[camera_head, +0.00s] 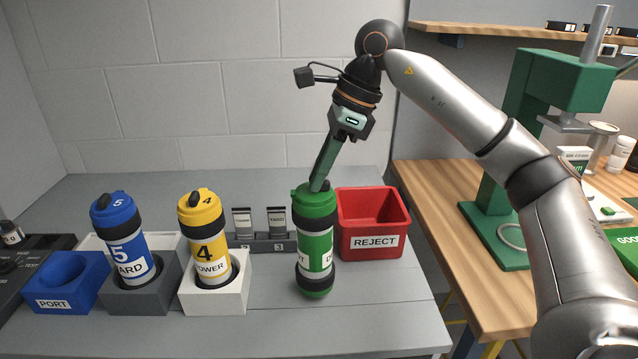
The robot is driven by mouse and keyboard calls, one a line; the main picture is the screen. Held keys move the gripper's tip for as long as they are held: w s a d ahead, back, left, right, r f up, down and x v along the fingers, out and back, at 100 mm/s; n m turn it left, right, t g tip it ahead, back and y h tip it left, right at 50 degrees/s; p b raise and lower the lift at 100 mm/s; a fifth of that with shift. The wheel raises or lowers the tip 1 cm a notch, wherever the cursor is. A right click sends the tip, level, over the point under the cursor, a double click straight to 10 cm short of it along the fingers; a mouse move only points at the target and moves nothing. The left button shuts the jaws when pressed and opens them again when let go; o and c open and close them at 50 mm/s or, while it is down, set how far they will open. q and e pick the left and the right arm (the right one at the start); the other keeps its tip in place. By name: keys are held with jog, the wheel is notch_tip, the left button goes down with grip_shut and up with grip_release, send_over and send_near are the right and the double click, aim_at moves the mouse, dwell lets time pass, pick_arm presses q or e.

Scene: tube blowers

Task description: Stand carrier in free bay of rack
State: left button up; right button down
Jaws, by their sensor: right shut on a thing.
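My right gripper (318,184) reaches down from above and is shut on the top of a green carrier (317,238) with black bands and a white label. The carrier hangs nearly upright in front of the red bin; I cannot tell whether its bottom touches the table. A blue carrier (124,240) marked 5 leans slightly in the grey bay (140,296). A yellow carrier (204,235) marked 4 stands in the white bay (216,297). The blue bay (66,290), labelled PORT, has an empty round recess. My left gripper is out of view.
A red bin (372,218) marked REJECT stands just behind and right of the green carrier. A low grey holder (262,244) with two upright tags is behind. Bare grey table (375,310) lies in front. A wooden bench (470,285) with a green press is at right.

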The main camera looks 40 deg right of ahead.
jog(key=shift+s+a+f, duration=0.1)
jog(key=shift+f, duration=1)
jog(key=c, duration=1.3)
grip_release()
jog(key=shift+f, duration=0.15)
jog(key=o, duration=0.4)
jog(key=shift+o, duration=0.2)
